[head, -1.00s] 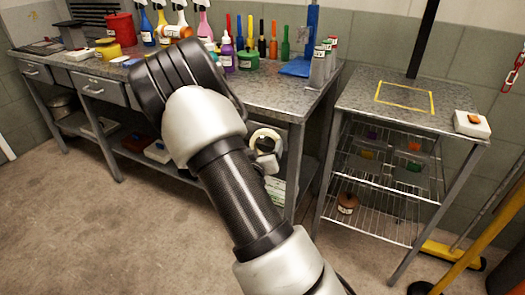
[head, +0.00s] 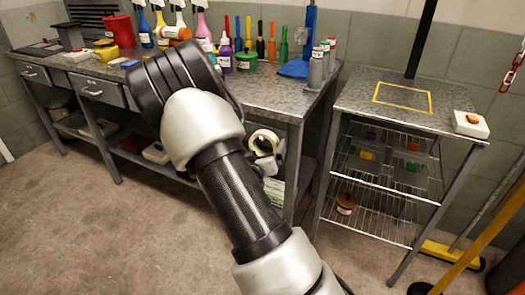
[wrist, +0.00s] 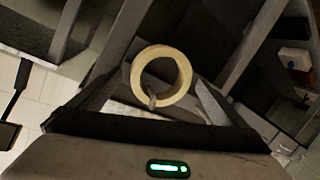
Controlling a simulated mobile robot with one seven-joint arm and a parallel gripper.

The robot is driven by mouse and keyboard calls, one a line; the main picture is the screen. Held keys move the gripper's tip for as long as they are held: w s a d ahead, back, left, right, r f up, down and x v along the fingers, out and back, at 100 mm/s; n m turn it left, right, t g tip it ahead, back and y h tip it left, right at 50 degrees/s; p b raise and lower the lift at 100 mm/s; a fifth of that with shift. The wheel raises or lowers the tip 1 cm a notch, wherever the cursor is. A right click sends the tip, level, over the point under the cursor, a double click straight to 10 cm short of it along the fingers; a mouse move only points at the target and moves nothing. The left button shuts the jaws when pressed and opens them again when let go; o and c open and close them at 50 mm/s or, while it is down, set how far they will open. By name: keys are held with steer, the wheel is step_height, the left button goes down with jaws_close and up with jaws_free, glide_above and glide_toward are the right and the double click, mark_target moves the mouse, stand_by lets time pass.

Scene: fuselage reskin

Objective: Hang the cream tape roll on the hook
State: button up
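The cream tape roll (head: 264,139) shows beyond my arm, in front of the bench's right end. In the wrist view the roll (wrist: 179,60) is upright with its open hole facing the camera. My gripper (wrist: 154,97) is at the roll's lower rim, with a narrow grey tip over the rim and into the hole; it appears shut on that rim. In the head view my forearm hides most of the gripper. I cannot make out the hook in either view.
A long workbench (head: 275,100) with bottles and tools stands behind my arm. To the right is a metal table (head: 350,97) with wire shelves and a yellow outlined square. The floor at left is clear.

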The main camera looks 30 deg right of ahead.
steer(key=p+v, duration=0.8)
steer(key=v, duration=0.9)
steer(key=shift+s, duration=0.2)
